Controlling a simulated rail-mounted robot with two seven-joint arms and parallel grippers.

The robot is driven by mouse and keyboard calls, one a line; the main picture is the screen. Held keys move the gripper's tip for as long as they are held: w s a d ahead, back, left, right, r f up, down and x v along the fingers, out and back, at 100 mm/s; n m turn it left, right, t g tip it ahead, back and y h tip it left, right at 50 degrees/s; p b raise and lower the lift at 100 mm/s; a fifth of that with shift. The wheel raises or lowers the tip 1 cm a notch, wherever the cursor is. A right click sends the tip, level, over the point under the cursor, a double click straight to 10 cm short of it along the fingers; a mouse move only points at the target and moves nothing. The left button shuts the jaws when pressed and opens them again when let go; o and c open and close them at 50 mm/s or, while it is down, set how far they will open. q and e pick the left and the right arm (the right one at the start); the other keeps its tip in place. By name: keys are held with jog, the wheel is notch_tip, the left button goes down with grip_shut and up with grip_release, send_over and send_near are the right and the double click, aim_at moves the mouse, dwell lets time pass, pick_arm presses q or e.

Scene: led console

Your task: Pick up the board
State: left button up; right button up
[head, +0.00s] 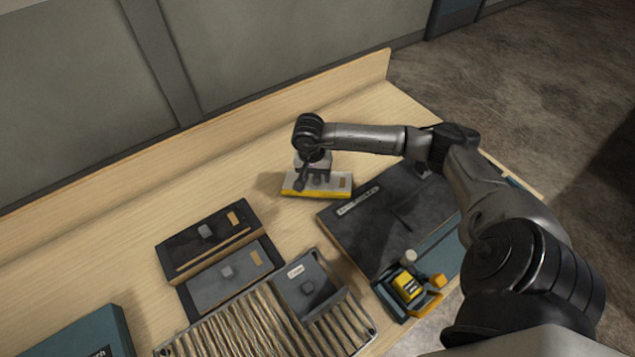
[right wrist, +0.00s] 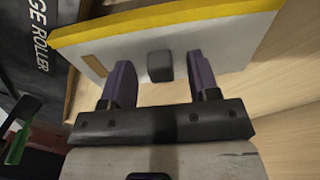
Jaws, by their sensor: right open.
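A light grey board with a yellow edge (head: 335,190) lies on the wooden bench near the middle of the head view. My right gripper (head: 317,180) is over this board. In the right wrist view the board (right wrist: 215,45) fills the top, with a small dark block-shaped knob (right wrist: 160,66) on its face. The two purple fingers of the right gripper (right wrist: 162,85) are apart, one to each side of the knob in the picture. I cannot tell how far they reach down beside it. My left gripper is not in view.
A dark flat case (head: 375,235) lies right of the board. A black board (head: 195,240) and a grey board (head: 215,288) lie left. A ribbed rack (head: 250,325) holds a dark board (head: 306,291). A yellow-black device (head: 408,287) stands front right. Bare bench (head: 150,200) lies behind.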

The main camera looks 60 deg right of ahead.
jog(key=shift+c, duration=0.4)
grip_shut()
jog(key=shift+r, duration=0.2)
